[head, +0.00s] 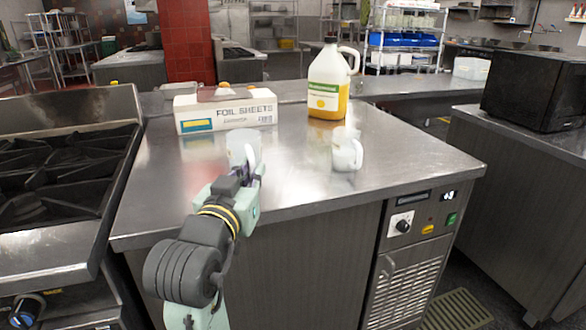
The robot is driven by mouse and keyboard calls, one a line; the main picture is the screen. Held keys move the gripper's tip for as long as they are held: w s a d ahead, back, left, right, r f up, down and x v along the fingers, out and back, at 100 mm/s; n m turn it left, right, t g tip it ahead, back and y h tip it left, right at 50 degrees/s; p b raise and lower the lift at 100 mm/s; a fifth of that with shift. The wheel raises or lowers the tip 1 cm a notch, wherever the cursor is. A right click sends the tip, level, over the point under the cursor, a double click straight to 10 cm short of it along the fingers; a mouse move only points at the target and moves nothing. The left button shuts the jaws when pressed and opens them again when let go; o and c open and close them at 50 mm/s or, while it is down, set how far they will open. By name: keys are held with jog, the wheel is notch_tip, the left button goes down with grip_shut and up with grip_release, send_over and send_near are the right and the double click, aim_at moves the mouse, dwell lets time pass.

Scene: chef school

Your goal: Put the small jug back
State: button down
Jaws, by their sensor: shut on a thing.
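My gripper (244,173) is over the near left part of the steel counter (300,186), shut on a small pale jug (242,143). The jug is upright, with its handle on the right side. The gripper hides its lower part, so I cannot tell whether its base touches the counter. A second small white jug (345,150) stands upright on the counter to the right, apart from my gripper, its handle also on the right.
A foil sheets box (226,112) lies behind the held jug. A large bottle with yellow liquid (328,90) stands at the back. A stove (60,160) adjoins the counter at left. The counter between the two jugs is clear.

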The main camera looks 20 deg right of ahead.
jog(key=w+d, duration=0.2)
jog(key=d, duration=0.1)
jog(key=w+d+p, duration=0.1)
jog(key=w+d, duration=0.1)
jog(key=d, duration=0.2)
jog(key=w+d+f+p, duration=0.1)
jog(key=w+d, duration=0.2)
jog(key=d, duration=0.1)
jog(key=shift+w, duration=0.1)
jog(key=shift+w+d+f+p, duration=0.1)
jog(key=shift+d+f+p, duration=0.05)
jog(key=shift+f, duration=0.35)
jog(key=shift+w+d+f+p, duration=0.1)
jog(key=shift+d+f+p, duration=0.05)
jog(key=shift+f, duration=1.2)
jog(key=shift+f, duration=0.15)
jog(key=shift+f, duration=0.1)
jog(key=c, duration=1.7)
grip_release()
